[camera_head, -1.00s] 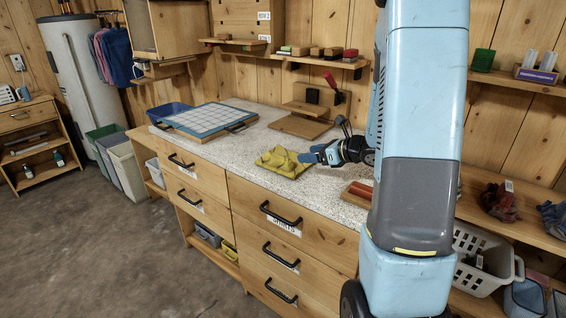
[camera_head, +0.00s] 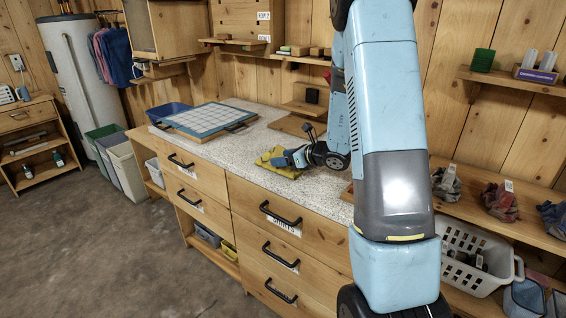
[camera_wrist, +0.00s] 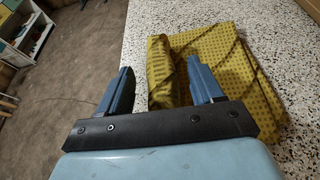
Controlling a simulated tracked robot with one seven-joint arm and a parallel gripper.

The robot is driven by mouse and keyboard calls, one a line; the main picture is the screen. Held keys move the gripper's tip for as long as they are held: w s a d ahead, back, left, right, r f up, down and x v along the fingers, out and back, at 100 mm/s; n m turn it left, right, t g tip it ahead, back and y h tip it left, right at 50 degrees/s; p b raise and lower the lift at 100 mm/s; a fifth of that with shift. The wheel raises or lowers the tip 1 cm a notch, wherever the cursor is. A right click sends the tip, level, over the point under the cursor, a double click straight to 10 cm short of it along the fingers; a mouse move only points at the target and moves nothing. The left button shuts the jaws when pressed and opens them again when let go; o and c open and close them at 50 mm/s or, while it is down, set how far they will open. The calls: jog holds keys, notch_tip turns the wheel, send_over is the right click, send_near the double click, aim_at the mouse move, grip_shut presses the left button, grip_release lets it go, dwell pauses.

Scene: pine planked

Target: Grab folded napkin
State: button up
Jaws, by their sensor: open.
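The folded napkin (camera_head: 284,161) is yellow and lies on the speckled counter near its front edge. In the wrist view the napkin (camera_wrist: 218,58) shows a dark pattern and folded layers. My gripper (camera_head: 276,160) is at the napkin, covering part of it in the head view. In the wrist view my gripper (camera_wrist: 163,80) is open, with its two blue fingers apart. A strip of the napkin shows between the fingers. I cannot tell whether they touch it.
A blue gridded board (camera_head: 208,119) and a blue bin (camera_head: 170,111) are on the counter's left part. A wooden stand (camera_head: 301,108) is behind the napkin. Drawers (camera_head: 280,226) are below the counter. A white basket (camera_head: 470,258) is at the right. The counter left of the napkin is clear.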

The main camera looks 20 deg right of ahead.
jog(key=shift+x, duration=1)
jog(key=shift+c, duration=0.3)
jog(key=c, duration=1)
